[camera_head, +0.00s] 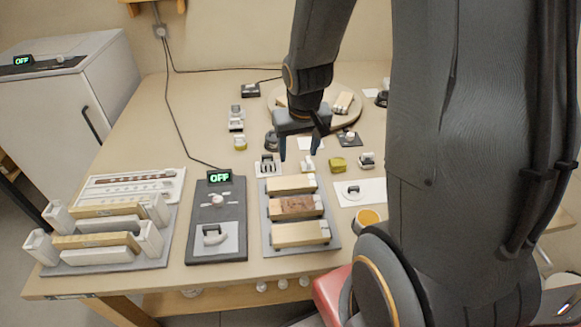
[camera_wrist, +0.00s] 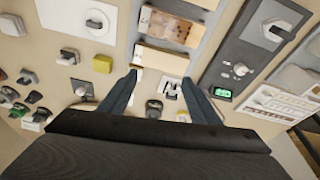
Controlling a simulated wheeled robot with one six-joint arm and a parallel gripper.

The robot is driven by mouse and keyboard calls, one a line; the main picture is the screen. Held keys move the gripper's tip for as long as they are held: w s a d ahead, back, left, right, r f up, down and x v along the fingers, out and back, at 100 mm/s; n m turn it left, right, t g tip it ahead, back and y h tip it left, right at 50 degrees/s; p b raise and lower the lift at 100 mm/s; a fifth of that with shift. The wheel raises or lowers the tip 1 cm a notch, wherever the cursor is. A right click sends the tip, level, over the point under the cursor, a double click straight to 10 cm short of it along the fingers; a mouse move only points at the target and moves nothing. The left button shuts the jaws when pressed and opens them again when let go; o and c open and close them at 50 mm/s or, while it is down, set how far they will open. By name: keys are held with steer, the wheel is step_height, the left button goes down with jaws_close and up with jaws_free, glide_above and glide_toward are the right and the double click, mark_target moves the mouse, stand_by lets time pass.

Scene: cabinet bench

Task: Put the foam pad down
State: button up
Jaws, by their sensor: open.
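No thing is plainly marked as the foam pad. The likeliest is a small olive-yellow block (camera_head: 338,164), which lies on the bench right of my gripper. It also shows in the wrist view (camera_wrist: 102,64), left of the fingers and apart from them. A second small yellowish piece (camera_head: 240,143) sits farther left. My gripper (camera_head: 298,151) points down above the bench, just behind the grey tray of wooden blocks. In the wrist view my gripper (camera_wrist: 160,77) is open, its two fingers wide apart. I see nothing held between them.
The grey tray (camera_head: 268,235) holds three blocks. A dark panel (camera_head: 216,250) with an OFF display stands left of it, beside a rack (camera_head: 160,250) with white holders. Small black-and-white fixtures crowd around the fingers. A round wooden board (camera_head: 352,118) lies behind. The back left bench is clear.

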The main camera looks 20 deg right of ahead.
steer(key=s+a+r, duration=0.2)
steer(key=s+a, duration=0.1)
steer(key=s, duration=0.2)
steer(key=s+a+r+n+g, duration=0.1)
steer(key=s+a+r, duration=0.1)
steer(key=s+a, duration=0.2)
steer(key=shift+s+r+n+g+y, duration=0.3)
steer(key=shift+s+r+y, duration=0.1)
steer(key=shift+s, duration=0.35)
